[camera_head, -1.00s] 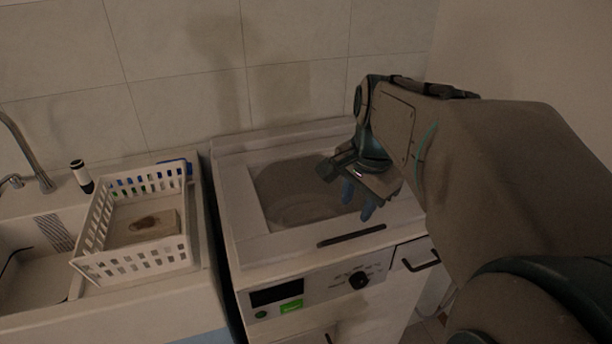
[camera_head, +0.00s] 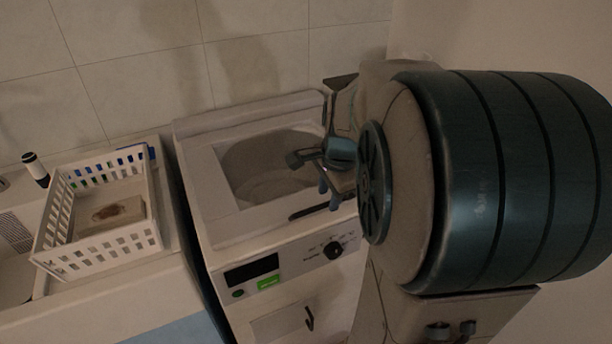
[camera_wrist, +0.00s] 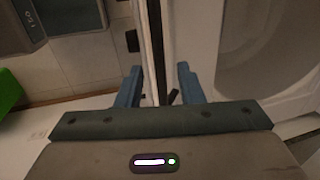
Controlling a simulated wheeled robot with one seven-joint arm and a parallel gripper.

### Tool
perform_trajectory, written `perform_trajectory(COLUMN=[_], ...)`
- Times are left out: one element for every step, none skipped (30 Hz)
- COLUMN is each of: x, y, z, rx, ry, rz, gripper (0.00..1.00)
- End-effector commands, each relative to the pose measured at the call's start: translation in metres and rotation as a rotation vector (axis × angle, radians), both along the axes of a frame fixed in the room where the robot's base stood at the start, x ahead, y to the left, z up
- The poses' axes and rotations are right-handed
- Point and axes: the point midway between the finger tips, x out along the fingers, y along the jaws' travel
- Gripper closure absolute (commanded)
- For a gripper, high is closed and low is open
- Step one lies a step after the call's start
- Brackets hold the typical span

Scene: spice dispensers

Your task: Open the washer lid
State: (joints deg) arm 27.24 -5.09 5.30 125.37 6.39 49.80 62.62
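The washer (camera_head: 290,295) is a white top-loader with a front control panel. Its pale lid (camera_head: 218,215) lies flat, with a large window over the round drum (camera_head: 265,165). A dark handle bar (camera_head: 302,212) runs along the lid's front edge. My gripper (camera_head: 332,190) is over the right front of the lid, close to the bar's right end. In the wrist view, the blue fingers of my gripper (camera_wrist: 160,88) are apart, with the washer's edge between them in the picture. Contact cannot be told. My arm hides the washer's right side.
A white basket (camera_head: 105,240) holding a brownish item stands on the counter (camera_head: 150,290) left of the washer. The tiled wall (camera_head: 130,60) is close behind the washer. A green object (camera_wrist: 8,90) shows in the wrist view.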

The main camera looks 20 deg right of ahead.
Motion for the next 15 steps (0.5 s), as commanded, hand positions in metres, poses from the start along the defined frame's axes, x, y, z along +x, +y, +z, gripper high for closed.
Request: perform_trajectory(x=[0.0006, 0.0013, 0.002, 0.0023, 0.0025, 0.0027, 0.0028, 0.0029, 0.003, 0.003, 0.003, 0.003, 0.003, 0.003, 0.0029], y=[0.0001, 0.0001, 0.0, 0.0, 0.0001, 0.0001, 0.0001, 0.0001, 0.0001, 0.0001, 0.0001, 0.0001, 0.0001, 0.0001, 0.0001], z=[-0.0064, -0.0086, -0.0112, -0.0128, -0.014, -0.0152, -0.0156, -0.0159, -0.016, -0.016, -0.0159, -0.0159, -0.0158, -0.0158, -0.0157], rx=[0.001, 0.001, 0.0, 0.0, 0.0, 0.0, 0.0, 0.0, 0.0, 0.0, 0.0, 0.0, 0.0, 0.0, 0.0], ry=[0.002, 0.002, 0.0, 0.0, 0.001, 0.001, 0.0, 0.0, 0.0, 0.0, 0.0, 0.0, 0.0, 0.0, 0.0], rz=[0.0, 0.0, 0.0, 0.0, 0.0, 0.0, 0.0, 0.0, 0.0, 0.0, 0.0, 0.0, 0.0, 0.0, 0.0], gripper=[0.66, 0.66, 0.66, 0.66, 0.66, 0.66, 0.66, 0.66, 0.66, 0.66, 0.66, 0.66, 0.66, 0.66, 0.74])
